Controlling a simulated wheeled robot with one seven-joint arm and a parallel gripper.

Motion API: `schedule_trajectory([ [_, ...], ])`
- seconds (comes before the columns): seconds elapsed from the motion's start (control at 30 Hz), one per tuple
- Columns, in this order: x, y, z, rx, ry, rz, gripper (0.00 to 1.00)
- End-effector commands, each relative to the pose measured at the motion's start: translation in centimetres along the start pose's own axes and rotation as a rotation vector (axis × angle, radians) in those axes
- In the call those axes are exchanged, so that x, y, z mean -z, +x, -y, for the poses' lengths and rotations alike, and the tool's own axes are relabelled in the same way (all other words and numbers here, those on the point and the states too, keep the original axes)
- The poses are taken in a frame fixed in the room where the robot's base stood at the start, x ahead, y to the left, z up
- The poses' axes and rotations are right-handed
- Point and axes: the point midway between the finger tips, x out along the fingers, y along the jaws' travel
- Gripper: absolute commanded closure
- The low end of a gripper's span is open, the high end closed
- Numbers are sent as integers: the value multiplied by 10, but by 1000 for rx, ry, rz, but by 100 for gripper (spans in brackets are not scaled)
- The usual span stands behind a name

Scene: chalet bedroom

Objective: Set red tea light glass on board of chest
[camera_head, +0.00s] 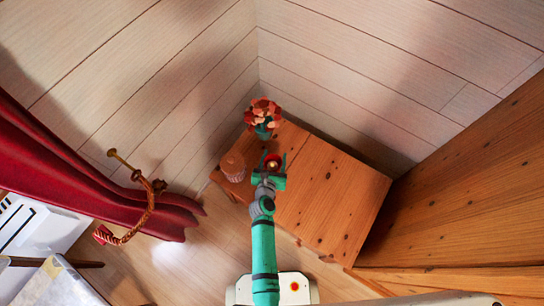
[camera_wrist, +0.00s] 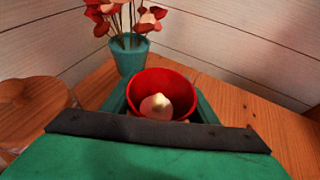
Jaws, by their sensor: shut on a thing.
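The red tea light glass (camera_wrist: 175,82) is between the fingers of my gripper (camera_wrist: 160,105) in the wrist view. It is upright, with a pale candle inside. In the head view the glass (camera_head: 273,161) shows as a small red spot at the tip of my gripper (camera_head: 271,166), over the left end of the wooden chest (camera_head: 335,208). The board of the chest (camera_wrist: 235,100) shows behind the glass in the wrist view. My gripper is shut on the glass. The glass's base is hidden, so I cannot tell if it touches the board.
A teal pot of red flowers (camera_head: 263,128) stands on the board just behind the glass. A round wooden container (camera_head: 233,165) stands to the left. Plank walls (camera_head: 340,70) rise behind. The right part of the chest top is clear. A red curtain (camera_head: 90,165) hangs at left.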

Motion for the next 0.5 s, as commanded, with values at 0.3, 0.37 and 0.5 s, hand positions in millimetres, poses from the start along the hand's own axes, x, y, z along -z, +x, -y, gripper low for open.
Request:
schedule_trajectory([
  [0.3,28,44,-12,1,-2,-4,73],
  [0.37,30,48,-13,2,-3,-4,73],
  [0.5,33,52,-14,1,0,-4,73],
])
